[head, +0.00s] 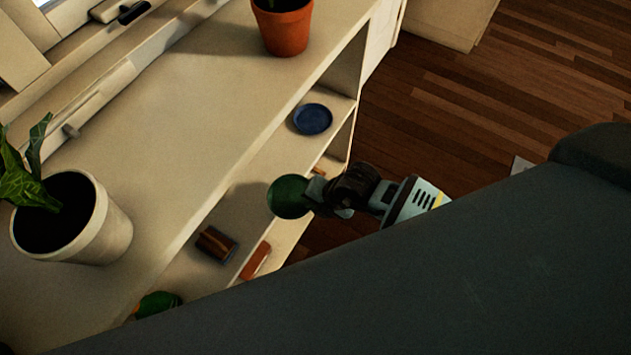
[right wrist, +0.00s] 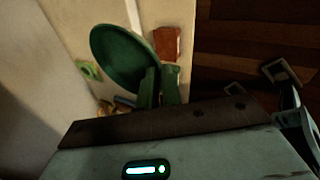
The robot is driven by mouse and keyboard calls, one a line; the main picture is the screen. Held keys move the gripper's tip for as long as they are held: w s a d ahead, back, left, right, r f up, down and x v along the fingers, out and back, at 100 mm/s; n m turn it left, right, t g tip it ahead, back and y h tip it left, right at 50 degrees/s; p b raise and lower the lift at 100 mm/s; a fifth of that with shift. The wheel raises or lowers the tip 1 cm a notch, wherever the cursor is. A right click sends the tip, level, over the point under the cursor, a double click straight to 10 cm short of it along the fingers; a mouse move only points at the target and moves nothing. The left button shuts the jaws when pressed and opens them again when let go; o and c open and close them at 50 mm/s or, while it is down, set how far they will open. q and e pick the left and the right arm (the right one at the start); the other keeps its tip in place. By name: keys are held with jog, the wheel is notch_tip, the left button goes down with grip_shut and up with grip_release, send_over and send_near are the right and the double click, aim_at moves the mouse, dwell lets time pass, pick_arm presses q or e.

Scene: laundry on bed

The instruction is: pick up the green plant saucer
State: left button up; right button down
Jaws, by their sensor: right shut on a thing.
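The green plant saucer (head: 287,197) is a round, dark green dish over the lower shelf in the head view. My right gripper (head: 318,193) is shut on its right edge. In the right wrist view the saucer (right wrist: 124,58) is tilted, with its lower right rim between the fingers (right wrist: 160,85). It appears raised off the shelf, but the exact gap is hard to tell. My left gripper does not show in either view.
A blue saucer (head: 312,119) lies on the shelf behind. A brown object (head: 216,243), a reddish block (head: 256,260) and a green item (head: 158,303) are nearer. A terracotta pot (head: 284,30) and a white potted plant (head: 80,225) stand on the upper surface.

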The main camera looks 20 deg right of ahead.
jog(key=s+a, duration=0.3)
jog(key=s, duration=0.4)
jog(key=shift+s+r, duration=0.2)
jog(key=shift+r, duration=0.25)
